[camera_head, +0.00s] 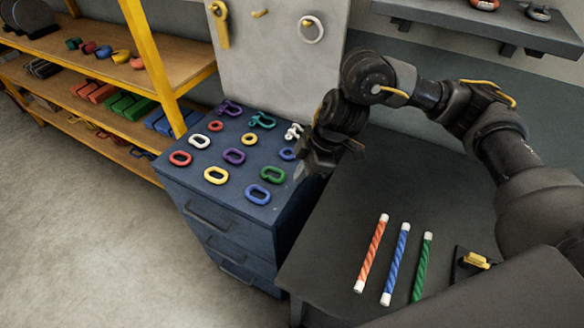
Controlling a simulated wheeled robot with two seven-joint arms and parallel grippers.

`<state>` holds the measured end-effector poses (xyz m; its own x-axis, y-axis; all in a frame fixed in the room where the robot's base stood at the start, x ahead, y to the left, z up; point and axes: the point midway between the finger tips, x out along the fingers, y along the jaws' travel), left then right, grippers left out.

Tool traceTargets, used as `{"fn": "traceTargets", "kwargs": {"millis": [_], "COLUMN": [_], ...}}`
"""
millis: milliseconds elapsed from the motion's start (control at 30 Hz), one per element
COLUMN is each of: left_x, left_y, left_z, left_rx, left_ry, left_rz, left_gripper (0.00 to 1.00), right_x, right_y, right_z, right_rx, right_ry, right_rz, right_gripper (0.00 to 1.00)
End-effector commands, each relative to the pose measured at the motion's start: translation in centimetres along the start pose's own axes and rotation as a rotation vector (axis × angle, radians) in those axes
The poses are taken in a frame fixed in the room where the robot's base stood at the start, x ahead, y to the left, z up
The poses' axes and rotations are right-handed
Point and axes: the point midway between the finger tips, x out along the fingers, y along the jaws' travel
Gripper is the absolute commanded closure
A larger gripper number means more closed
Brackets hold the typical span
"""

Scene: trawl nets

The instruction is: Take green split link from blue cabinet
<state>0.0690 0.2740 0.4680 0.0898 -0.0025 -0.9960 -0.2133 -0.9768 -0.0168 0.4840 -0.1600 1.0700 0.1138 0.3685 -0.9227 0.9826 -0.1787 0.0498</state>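The blue cabinet (246,208) stands left of the dark table, with links, rings and shackles laid out in rows on its top. A green oval link (272,174) lies flat near the cabinet's right edge, above a blue oval link (257,194) in the picture. Any split in the green link is too small to make out. My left gripper is out of view.
A purple link (234,156) and a yellow link (216,175) lie left of the green one. A blue ring (287,154) and white shackle (293,132) are close to my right gripper. Orange, blue and green rods lie on the dark table (330,235). A yellow-framed shelf stands left.

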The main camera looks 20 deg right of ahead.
Motion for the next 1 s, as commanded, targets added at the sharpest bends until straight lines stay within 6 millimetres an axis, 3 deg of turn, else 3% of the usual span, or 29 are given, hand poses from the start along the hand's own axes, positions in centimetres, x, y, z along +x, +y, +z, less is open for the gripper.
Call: {"fn": "traceTargets", "kwargs": {"millis": [300, 733, 1000], "left_x": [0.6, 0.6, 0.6], "left_y": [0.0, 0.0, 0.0], "left_z": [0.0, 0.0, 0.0], "left_rx": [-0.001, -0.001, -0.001], "left_ry": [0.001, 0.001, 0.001], "left_rz": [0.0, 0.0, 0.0], "left_gripper": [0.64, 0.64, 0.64], "right_x": [-1.6, -1.9, -1.9], "right_y": [-2.4, -2.8, -2.7], "right_z": [0.5, 0.6, 0.5], "right_rx": [-0.001, 0.0, 0.0], "right_ry": [0.001, 0.0, 0.001], "right_rz": [0.0, -0.001, -0.001], "right_gripper": [1.0, 1.0, 0.65]}}
